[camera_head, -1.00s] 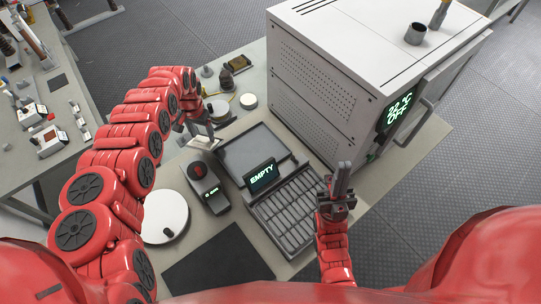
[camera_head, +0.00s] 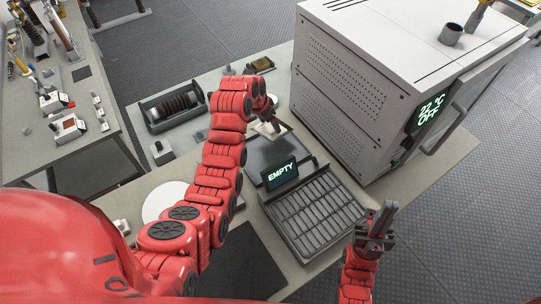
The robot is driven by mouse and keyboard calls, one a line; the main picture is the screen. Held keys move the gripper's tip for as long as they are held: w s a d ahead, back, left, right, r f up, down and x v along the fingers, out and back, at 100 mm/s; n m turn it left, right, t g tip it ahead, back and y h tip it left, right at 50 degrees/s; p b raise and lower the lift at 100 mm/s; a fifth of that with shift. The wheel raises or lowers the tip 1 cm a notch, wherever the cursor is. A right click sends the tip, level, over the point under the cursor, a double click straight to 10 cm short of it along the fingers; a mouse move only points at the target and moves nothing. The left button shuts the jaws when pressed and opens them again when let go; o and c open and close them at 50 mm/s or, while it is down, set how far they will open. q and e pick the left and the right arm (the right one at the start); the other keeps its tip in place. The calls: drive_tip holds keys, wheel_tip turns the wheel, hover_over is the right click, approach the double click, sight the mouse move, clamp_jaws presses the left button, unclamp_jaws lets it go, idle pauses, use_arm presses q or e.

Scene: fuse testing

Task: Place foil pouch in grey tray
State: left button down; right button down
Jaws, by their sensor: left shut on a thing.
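The grey tray (camera_head: 257,153) is a flat, shallow, dark grey tray behind the EMPTY sign, partly hidden by my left arm. My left gripper (camera_head: 267,122) is over the tray's far part, shut on a small pale thing that appears to be the foil pouch (camera_head: 270,129). The pouch is partly hidden, and I cannot tell whether it touches the tray. My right gripper (camera_head: 383,218) is beside the slotted rack, its fingers pointing up and close together. I see nothing held in it, but whether it is fully shut is unclear.
The slotted rack (camera_head: 318,212) stands in front of the tray, with the lit EMPTY sign (camera_head: 281,175) at its back edge. A large white oven (camera_head: 350,90) reading 22 °C OFF stands right of the tray. A white round disc (camera_head: 165,200) is left, and a dark mat (camera_head: 240,262) lies in front.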

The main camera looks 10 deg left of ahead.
sight(275, 142)
use_arm(q)
drive_tip(key=s+m, duration=0.1)
drive_tip(key=s, duration=0.1)
drive_tip(key=s+m+h+b, duration=0.1)
drive_tip(key=s, duration=0.1)
drive_tip(key=s+d+h+b, duration=0.1)
drive_tip(key=s, duration=0.1)
drive_tip(key=shift+s+r+m+t, duration=0.25)
drive_tip(key=shift+r+m+t, duration=0.1)
drive_tip(key=shift+m+t, duration=0.05)
wheel_tip(275, 142, down, 6)
drive_tip(key=shift+d+r+p, duration=0.1)
drive_tip(key=shift+p, duration=1)
wheel_tip(275, 142, down, 3)
drive_tip(key=shift+r+p, duration=0.1)
drive_tip(key=shift+p, duration=0.7)
drive_tip(key=shift+f, duration=0.4)
drive_tip(key=shift+f+b, duration=0.25)
drive_tip(key=shift+b, duration=0.1)
unclamp_jaws()
drive_tip(key=shift+r, duration=0.1)
drive_tip(key=shift+r, duration=0.1)
